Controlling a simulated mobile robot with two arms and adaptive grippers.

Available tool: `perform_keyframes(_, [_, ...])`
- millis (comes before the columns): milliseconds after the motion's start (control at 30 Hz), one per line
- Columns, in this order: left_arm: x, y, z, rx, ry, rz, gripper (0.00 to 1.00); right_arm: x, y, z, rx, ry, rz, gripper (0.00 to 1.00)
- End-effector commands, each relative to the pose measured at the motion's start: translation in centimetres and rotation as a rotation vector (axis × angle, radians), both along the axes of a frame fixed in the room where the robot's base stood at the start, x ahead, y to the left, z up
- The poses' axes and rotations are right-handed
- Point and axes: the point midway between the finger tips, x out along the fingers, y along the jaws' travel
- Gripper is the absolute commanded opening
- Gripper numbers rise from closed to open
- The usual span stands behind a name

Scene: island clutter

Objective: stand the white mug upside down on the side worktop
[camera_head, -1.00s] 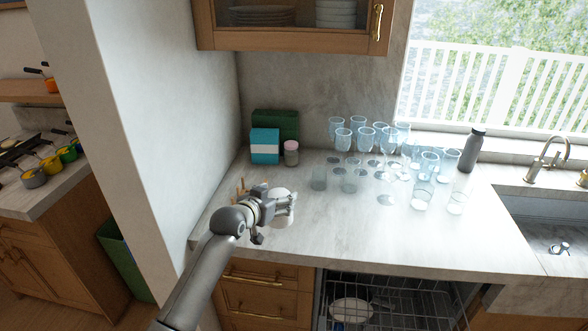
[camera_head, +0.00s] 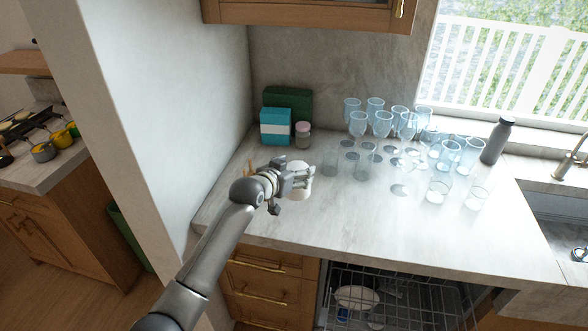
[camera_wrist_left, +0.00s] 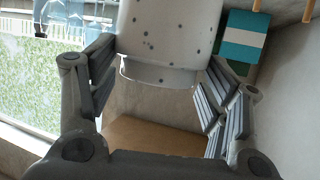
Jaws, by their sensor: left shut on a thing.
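The white mug (camera_head: 300,183) is at the left part of the worktop (camera_head: 330,220). It is partly hidden by my left gripper (camera_head: 300,178), which is shut on it. In the left wrist view the mug (camera_wrist_left: 170,35) has dark speckles and sits between the finger pads of the left gripper (camera_wrist_left: 150,85). That view is inverted, with the cabinet low in the picture. The narrower foot of the mug points toward the cabinet, so the mug is upside down. I cannot tell whether its rim touches the worktop. My right gripper is not in view.
A blue and white box (camera_head: 275,126), a green box (camera_head: 300,103) and a small jar (camera_head: 302,134) stand behind the mug. Several glasses (camera_head: 382,124) stand to the right, with a grey bottle (camera_head: 497,140). An open dishwasher rack (camera_head: 400,300) is below the worktop's front edge.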

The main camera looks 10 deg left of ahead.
Motion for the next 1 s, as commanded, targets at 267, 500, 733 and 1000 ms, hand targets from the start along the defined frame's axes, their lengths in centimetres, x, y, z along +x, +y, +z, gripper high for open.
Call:
perform_keyframes(267, [0.0,0.0,-2.5,0.000,-0.001,0.000,0.38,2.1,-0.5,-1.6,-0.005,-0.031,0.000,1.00])
perform_keyframes(500, [0.0,0.0,-4.5,0.000,0.000,0.000,0.38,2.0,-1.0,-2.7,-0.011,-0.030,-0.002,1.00])
perform_keyframes(733, [0.0,0.0,-6.3,0.000,0.000,0.000,0.38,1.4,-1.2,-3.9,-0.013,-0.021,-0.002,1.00])
perform_keyframes(1000, [0.0,0.0,-8.3,-0.001,-0.001,-0.001,0.38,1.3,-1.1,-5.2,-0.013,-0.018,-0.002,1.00])
